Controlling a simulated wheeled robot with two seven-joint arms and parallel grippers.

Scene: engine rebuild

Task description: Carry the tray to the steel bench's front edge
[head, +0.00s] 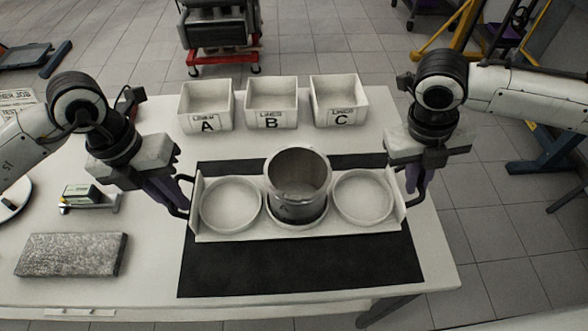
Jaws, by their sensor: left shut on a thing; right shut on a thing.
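A white tray (248,237) with black end handles sits at or just above the black mat on the bench (150,288); I cannot tell whether it touches. A grey metal cylinder (298,178) stands upright in the tray's middle round recess. The left (230,204) and right (362,197) round recesses are empty. My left gripper (180,205) is shut on the tray's left handle. My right gripper (412,197) is shut on the tray's right handle. The fingers partly hide both handles.
White bins A (206,122), B (271,121) and C (341,119) stand behind the tray. A grey speckled block (70,256) and a small device (88,196) lie to the left. The black mat (300,272) is bare in front of the tray.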

